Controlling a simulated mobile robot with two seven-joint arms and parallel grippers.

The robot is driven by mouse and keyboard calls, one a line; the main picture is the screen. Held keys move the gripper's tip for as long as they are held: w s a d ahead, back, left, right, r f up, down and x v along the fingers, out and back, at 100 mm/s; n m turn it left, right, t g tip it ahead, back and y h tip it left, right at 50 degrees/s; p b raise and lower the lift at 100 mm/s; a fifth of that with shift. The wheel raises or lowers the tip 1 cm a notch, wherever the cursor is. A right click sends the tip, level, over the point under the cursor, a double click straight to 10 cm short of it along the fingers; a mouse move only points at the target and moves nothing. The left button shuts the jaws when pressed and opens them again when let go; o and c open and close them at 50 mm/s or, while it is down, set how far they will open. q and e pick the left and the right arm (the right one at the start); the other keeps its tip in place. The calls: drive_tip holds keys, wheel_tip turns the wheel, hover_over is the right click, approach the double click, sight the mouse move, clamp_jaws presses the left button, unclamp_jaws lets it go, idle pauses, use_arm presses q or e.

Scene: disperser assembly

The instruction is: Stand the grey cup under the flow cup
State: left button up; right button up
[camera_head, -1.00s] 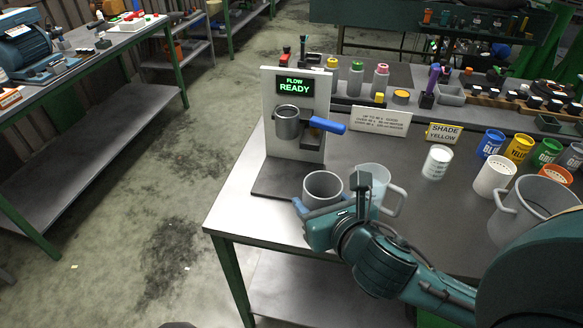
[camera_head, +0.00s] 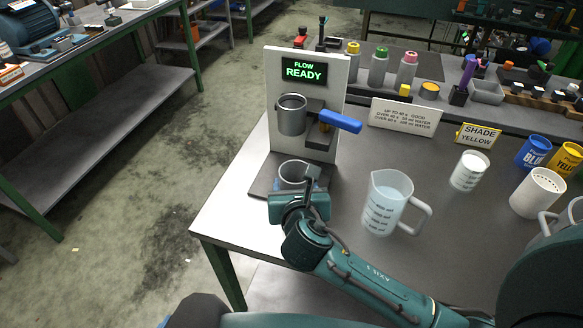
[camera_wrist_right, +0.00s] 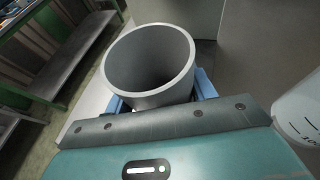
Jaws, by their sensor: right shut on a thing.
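The grey cup (camera_head: 292,171) is in my right gripper (camera_head: 298,188), over the dark base plate of the flow stand. The flow cup (camera_head: 291,116), a metal cup held on the stand's white panel (camera_head: 310,70), is above it in the head view. In the right wrist view the grey cup (camera_wrist_right: 150,62) is open-topped and looks empty, with blue fingers (camera_wrist_right: 160,97) on both sides. The arm hides its lower part, so I cannot tell whether it touches the plate. My left gripper is out of view.
A blue handle (camera_head: 340,121) sticks out right of the flow cup. A clear measuring jug (camera_head: 385,205) stands to the right of my right arm. A white cup (camera_head: 469,171) and a sign (camera_head: 405,117) stand farther back. The bench's left edge is close by.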

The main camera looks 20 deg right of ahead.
drive_tip(key=w, duration=0.2)
drive_tip(key=w+d, duration=0.1)
drive_tip(key=w, duration=0.5)
drive_tip(key=shift+d, duration=0.35)
drive_tip(key=shift+w+f, duration=0.1)
drive_tip(key=shift+w, duration=0.35)
wheel_tip(320, 180, down, 3)
drive_tip(key=shift+d+f, duration=0.1)
drive_tip(key=shift+f, duration=0.15)
drive_tip(key=o, duration=1)
drive_tip(key=shift+o, duration=0.2)
